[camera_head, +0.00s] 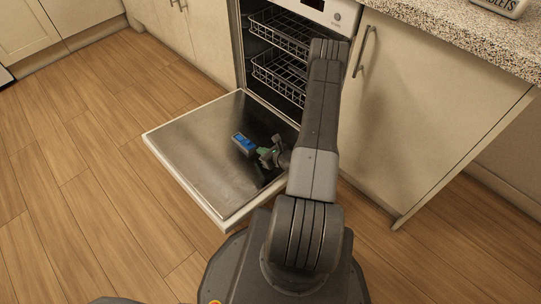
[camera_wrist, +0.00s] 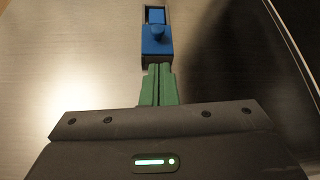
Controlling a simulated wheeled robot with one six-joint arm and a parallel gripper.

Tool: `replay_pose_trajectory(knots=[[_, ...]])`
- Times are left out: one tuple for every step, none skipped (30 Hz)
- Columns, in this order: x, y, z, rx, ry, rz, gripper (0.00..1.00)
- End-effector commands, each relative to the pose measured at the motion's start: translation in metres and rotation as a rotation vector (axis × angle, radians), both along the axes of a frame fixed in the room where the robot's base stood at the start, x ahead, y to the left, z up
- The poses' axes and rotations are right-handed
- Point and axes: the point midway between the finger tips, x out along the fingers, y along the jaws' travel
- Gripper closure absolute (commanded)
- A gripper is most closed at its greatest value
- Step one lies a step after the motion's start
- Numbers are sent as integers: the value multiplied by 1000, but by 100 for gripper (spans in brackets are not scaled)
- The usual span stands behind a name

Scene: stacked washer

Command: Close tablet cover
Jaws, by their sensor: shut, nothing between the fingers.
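The dishwasher door (camera_head: 185,160) lies folded down and open, its metal inner face up. A small blue and grey tablet dispenser (camera_head: 243,144) is set in that face. In the wrist view, its blue cover (camera_wrist: 156,48) with a round knob is at the near end, and a grey-framed compartment with blue inside (camera_wrist: 155,16) shows beyond it. My gripper (camera_head: 264,154) is just right of the dispenser, low over the door. Its green fingers (camera_wrist: 159,68) are together and empty, with their tips at or very near the cover's near edge; contact is unclear.
The dishwasher's wire racks (camera_head: 280,75) sit inside behind the door. A cabinet with a bar handle (camera_head: 363,50) stands to the right under a speckled counter (camera_head: 460,35). The wooden floor (camera_head: 90,200) left of the door is clear.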

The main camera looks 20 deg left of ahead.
Motion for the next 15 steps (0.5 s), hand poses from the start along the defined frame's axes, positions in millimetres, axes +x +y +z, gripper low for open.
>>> replay_pose_trajectory(knots=[[4, 9, -7, 0, -2, 5, 100], [7, 13, -7, -1, -3, 5, 100], [10, 19, -6, 0, -3, 4, 100], [12, 23, -6, 0, -2, 3, 100], [14, 26, -5, 0, -2, 3, 100], [17, 30, -5, -1, -3, 3, 100], [19, 32, -5, -2, -3, 3, 100], [20, 35, -5, -1, -2, 2, 100], [21, 37, -5, -1, -1, 2, 100], [22, 38, -5, -1, -1, 2, 100], [23, 39, -4, 0, -1, 0, 100], [23, 40, -4, 0, -1, 0, 100], [24, 40, -4, 0, -1, 0, 100], [24, 41, -4, 0, 0, 0, 100], [24, 41, -4, 0, 0, 0, 100]])
